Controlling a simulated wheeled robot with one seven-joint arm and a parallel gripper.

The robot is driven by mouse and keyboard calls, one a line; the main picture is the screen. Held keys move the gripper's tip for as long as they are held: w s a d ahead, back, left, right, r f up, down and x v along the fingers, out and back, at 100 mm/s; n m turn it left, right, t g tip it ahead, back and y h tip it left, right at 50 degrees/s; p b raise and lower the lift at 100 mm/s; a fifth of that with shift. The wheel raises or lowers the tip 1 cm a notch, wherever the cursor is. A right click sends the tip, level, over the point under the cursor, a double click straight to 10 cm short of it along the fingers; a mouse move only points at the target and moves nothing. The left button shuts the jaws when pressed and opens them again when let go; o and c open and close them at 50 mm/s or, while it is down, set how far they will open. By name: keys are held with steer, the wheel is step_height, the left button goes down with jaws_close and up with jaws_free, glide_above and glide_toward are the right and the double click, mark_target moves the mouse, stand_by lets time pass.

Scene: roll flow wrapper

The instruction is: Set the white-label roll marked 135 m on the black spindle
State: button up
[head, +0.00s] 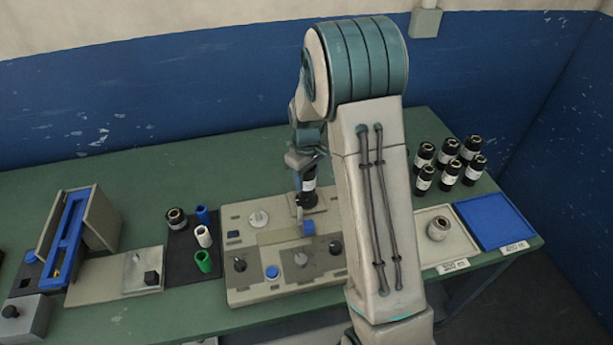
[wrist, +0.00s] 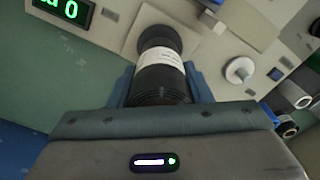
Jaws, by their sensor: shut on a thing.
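My gripper (wrist: 160,98) is shut on a black roll with a white label (wrist: 158,75), one finger on each side. The held roll also shows in the head view (head: 309,183), roughly upright over the back of the pale machine panel. The label's print is too small to read. In the wrist view a dark round piece (wrist: 158,37) shows at the roll's far end, above a pale plate (wrist: 130,38). I cannot tell whether this piece is the black spindle or part of the roll, or whether they touch. A white spindle (head: 258,218) stands left of the held roll.
Several black rolls with white labels (head: 448,160) stand at the right, near a pale tray (head: 455,256) holding one roll and an empty blue tray (head: 490,222). A dark mat (head: 183,250) holds coloured cores. Dark knobs (head: 300,258) stand on the panel's front.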

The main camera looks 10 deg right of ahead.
steer(key=shift+f, duration=0.15)
steer(key=shift+f+b, duration=0.8)
steer(key=shift+f, duration=0.05)
steer(key=shift+f, duration=0.1)
stand_by(0.5)
steer(key=o, duration=1.6)
steer(key=shift+r+p, duration=2.3)
steer(key=shift+r, duration=1.7)
